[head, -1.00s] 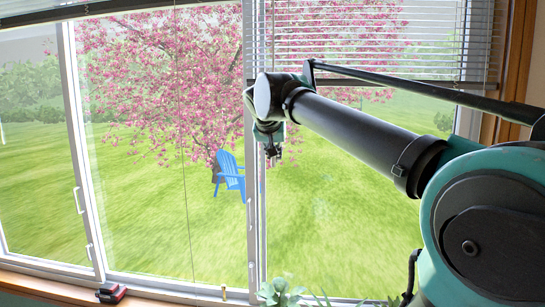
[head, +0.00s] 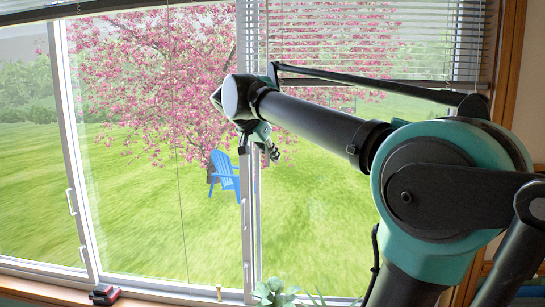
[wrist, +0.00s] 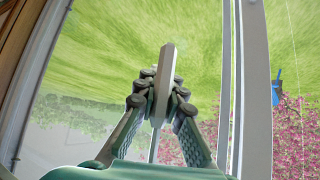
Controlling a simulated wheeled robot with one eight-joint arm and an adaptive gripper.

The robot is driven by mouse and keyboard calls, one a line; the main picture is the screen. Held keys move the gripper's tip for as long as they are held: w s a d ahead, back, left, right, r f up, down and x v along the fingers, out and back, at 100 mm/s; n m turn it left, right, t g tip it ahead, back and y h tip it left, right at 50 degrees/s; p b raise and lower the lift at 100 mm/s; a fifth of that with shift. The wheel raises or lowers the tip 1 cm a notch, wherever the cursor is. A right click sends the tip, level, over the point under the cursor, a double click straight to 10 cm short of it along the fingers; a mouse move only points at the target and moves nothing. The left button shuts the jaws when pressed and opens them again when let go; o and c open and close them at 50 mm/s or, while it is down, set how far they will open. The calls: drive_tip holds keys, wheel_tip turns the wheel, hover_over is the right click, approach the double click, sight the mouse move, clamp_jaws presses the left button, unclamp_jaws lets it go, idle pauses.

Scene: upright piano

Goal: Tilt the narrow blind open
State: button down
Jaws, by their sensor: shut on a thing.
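The narrow blind (head: 405,45) hangs over the top of the right window pane in the head view. Its slats are level-looking lines with the tree and lawn showing between them. My gripper (head: 271,152) is below and left of the blind, in front of the window. In the wrist view my gripper (wrist: 162,90) is shut on a grey, faceted wand end (wrist: 165,70). A thin rod (wrist: 153,148) runs on from it between the fingers. The wand cannot be made out clearly in the head view, where my arm covers part of the blind's lower left.
A wider blind (head: 90,9) is gathered at the top left, with a thin cord hanging down. A white window post (head: 250,220) stands close beside my gripper. A plant (head: 275,292) and a small red-black object (head: 103,294) are on the sill.

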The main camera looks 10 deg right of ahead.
drive_tip(key=c, duration=1.6)
unclamp_jaws()
drive_tip(key=shift+a, duration=0.1)
drive_tip(key=v, duration=1.2)
drive_tip(key=shift+f, duration=0.1)
